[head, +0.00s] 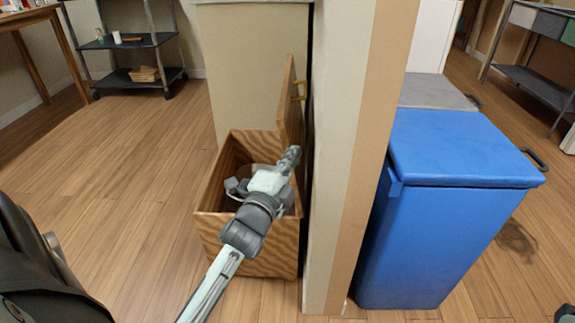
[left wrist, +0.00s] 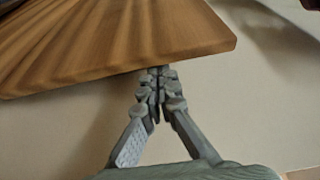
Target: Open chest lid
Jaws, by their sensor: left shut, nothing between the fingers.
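The wooden chest (head: 248,248) stands on the floor against the pillar, with its top open and a dark interior showing. My left gripper (head: 292,154) is over the chest opening, close to the lid's lower part. In the left wrist view a wooden panel (left wrist: 120,45), apparently the lid, spans the top. The fingers (left wrist: 158,78) are shut and empty at its edge; I cannot tell if they touch. My right gripper is not in view.
The pillar (head: 338,170) stands directly right of the chest. A blue bin (head: 440,220) is beyond it, with a grey-topped bin (head: 432,92) behind. A dark shelf cart (head: 130,42) stands at the back left. The wooden floor (head: 110,170) left of the chest is clear.

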